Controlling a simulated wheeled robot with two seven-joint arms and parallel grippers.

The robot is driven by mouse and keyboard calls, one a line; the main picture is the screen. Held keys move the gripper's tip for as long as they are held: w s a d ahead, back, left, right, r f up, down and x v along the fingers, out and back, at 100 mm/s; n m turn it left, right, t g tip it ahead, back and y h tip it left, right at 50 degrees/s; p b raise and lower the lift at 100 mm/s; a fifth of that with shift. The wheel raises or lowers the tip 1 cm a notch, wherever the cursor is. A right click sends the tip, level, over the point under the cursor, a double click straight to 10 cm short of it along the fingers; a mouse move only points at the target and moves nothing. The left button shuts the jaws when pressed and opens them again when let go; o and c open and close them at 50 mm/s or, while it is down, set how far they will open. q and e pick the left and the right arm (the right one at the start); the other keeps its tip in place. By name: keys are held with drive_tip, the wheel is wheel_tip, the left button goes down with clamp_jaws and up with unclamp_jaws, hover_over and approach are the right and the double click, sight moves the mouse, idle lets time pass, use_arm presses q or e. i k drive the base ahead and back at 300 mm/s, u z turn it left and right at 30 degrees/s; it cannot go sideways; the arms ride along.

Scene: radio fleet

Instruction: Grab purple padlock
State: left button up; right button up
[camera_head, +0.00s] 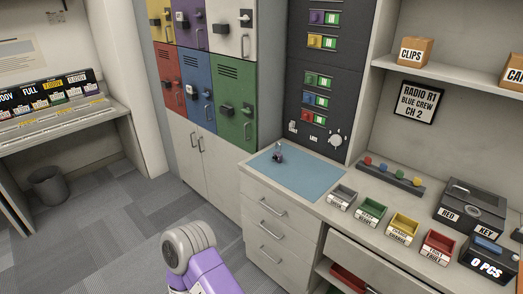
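A small dark, purplish object (279,156), which looks like the padlock, stands on the blue mat (310,180) on top of the drawer counter. It is too small to make out in detail. A purple locker door (191,32) in the upper row has a dark latch or lock block (182,19) on its left side. A purple and white link of one of my arms shows at the bottom centre, well in front of the counter. Neither of my grippers is in view.
Small labelled bins, grey (341,197), green (370,211), yellow (402,228) and red (438,246), line the counter right of the mat. A black box (470,207) stands farther right. The mat around the small object is clear. A waste bin (48,187) stands at left.

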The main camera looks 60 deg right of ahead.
sight(279, 155)
drive_tip(key=z, duration=0.9)
drive_tip(key=i, duration=1.1)
drive_tip(key=z, duration=1.2)
